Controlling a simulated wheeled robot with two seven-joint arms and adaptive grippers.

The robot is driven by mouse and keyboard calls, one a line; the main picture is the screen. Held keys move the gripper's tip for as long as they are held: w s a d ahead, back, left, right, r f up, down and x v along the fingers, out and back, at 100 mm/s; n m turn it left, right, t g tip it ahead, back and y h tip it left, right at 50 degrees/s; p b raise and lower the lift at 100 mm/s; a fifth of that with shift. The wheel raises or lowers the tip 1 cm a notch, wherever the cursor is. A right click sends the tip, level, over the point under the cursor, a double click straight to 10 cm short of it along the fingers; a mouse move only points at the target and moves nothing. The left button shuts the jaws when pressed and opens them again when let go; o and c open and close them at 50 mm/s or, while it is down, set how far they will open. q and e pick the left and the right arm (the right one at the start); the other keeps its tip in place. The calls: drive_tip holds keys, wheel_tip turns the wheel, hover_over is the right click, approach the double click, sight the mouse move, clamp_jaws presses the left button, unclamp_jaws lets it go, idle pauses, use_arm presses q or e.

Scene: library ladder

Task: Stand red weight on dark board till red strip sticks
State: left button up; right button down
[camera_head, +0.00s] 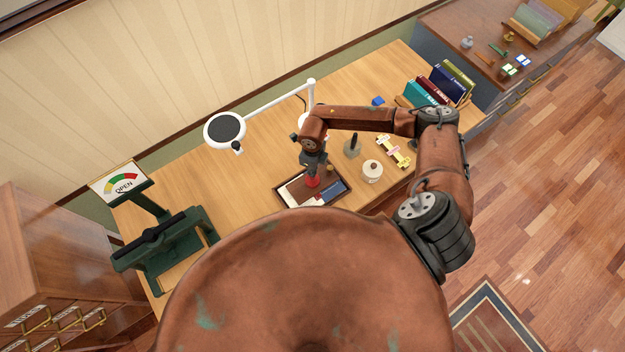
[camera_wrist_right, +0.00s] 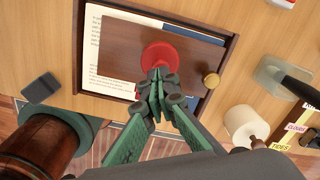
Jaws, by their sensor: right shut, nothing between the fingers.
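The red weight (camera_wrist_right: 160,53) is a round red piece standing on the dark brown board (camera_wrist_right: 205,53); in the head view the weight (camera_head: 312,182) shows just below my right gripper (camera_head: 312,169). The board lies over papers inside a dark-rimmed tray (camera_wrist_right: 230,50) and has a brass knob (camera_wrist_right: 211,80) near one edge. In the right wrist view my right gripper (camera_wrist_right: 158,84) is shut and empty, its fingertips overlapping the weight's near edge; I cannot tell whether they touch it. My left gripper is not in view.
A dark block (camera_wrist_right: 41,88) lies left. A lamp (camera_head: 225,131), a green press (camera_head: 165,245) and a book rack (camera_head: 440,85) share the desk. Clear desktop lies left of the tray.

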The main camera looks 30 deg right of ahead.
drive_tip(key=shift+f+b, duration=0.85)
drive_tip(key=shift+f, duration=0.15)
idle(0.8)
drive_tip(key=shift+r, duration=0.1)
idle(0.6)
drive_tip(key=shift+r+p, duration=2.2)
drive_tip(key=shift+r, duration=1.3)
drive_tip(key=shift+s+f, duration=0.1)
